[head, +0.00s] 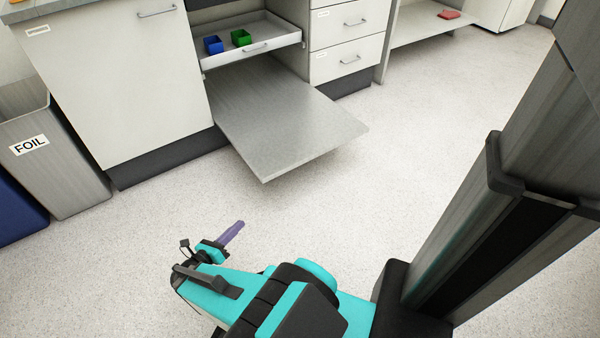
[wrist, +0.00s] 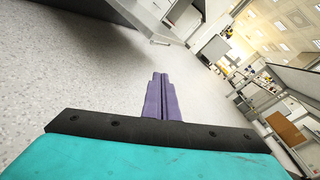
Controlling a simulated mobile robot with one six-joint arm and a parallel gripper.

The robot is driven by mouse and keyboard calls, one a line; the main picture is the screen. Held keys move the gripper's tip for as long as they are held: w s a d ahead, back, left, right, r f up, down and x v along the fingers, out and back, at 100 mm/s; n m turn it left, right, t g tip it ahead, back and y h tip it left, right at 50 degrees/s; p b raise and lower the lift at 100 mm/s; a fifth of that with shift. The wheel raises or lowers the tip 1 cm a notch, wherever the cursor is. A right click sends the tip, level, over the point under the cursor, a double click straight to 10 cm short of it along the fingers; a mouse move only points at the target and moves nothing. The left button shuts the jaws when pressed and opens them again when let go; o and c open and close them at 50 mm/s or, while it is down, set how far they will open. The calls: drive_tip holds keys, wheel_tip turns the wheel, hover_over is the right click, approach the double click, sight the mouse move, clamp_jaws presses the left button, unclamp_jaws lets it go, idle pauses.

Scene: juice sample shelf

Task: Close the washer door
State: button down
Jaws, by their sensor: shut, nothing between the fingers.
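The washer door (head: 285,115) is a flat grey panel folded down and open. It lies about level and juts out from the cabinet front over the floor in the head view. In the wrist view, a grey panel edge at the top left appears to be the same door (wrist: 125,14). My gripper (head: 238,227) has purple fingers and is out over the floor, in front of and below the door in the picture, apart from it. In the wrist view my gripper (wrist: 160,76) has its fingers together with nothing between them.
A pulled-out tray (head: 262,46) above the door holds a blue box (head: 213,44) and a green box (head: 241,37). A FOIL bin (head: 62,165) stands left of the white cabinet (head: 120,75). Drawers (head: 345,62) stand to the right. The floor in front is clear.

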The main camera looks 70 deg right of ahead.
drive_tip(key=s+a+f+m+y, duration=0.2)
drive_tip(key=a+f+m+y, duration=0.3)
drive_tip(key=a, duration=0.5)
drive_tip(key=s+a+f+m+g+y, duration=0.1)
drive_tip(key=s+a+f+m+y, duration=0.2)
drive_tip(key=a+m, duration=0.6)
drive_tip(key=s+a+f+m+y, duration=0.3)
drive_tip(key=a+f+m+y, duration=0.3)
drive_tip(key=a, duration=0.6)
drive_tip(key=shift+s+a+f+m+g+y, duration=0.1)
drive_tip(key=shift+f+m+g+y, duration=0.1)
drive_tip(key=shift+m+y, duration=0.25)
drive_tip(key=shift+a+f+m+g+y, duration=0.15)
drive_tip(key=shift+m+y, duration=0.1)
drive_tip(key=shift+y, duration=0.3)
drive_tip(key=shift+s+a, duration=0.1)
drive_tip(key=shift+a, duration=0.3)
drive_tip(key=shift+a, duration=0.15)
